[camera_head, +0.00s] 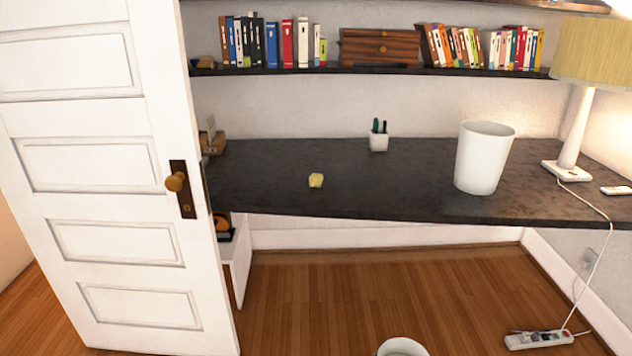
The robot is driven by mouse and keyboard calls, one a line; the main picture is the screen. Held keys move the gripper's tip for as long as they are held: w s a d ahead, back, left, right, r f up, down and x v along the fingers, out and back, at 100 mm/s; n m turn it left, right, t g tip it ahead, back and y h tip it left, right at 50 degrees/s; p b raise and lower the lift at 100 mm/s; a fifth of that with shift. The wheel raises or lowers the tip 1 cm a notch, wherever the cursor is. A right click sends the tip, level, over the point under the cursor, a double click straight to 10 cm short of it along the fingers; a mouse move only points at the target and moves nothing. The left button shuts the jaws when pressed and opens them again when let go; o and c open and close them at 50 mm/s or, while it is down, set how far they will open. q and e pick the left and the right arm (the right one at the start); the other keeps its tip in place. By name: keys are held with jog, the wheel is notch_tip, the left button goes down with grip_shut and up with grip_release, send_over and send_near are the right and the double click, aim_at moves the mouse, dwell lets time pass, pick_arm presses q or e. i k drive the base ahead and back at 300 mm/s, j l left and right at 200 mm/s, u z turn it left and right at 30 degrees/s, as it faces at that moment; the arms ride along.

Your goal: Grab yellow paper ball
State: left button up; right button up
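The yellow paper ball (316,180) is small and crumpled. It lies on the dark desk top (270,190), left of the middle and a little back from the front edge. Nothing touches it and it is in full view. Neither of my grippers shows in the head view.
A white bin (483,157) and a lamp (573,130) stand on the desk's right side. A white pen cup (378,139) stands behind the ball. A white panelled door (100,160) fills the left. A power strip (538,338) lies on the wooden floor, whose middle is mostly clear.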

aim_at(315, 179)
jog(key=i+j+z, duration=0.15)
jog(key=i+z, duration=0.2)
jog(key=i+j+z, duration=0.2)
jog(key=i+z, duration=0.15)
jog(key=i+j+z, duration=0.35)
jog(key=i, duration=0.05)
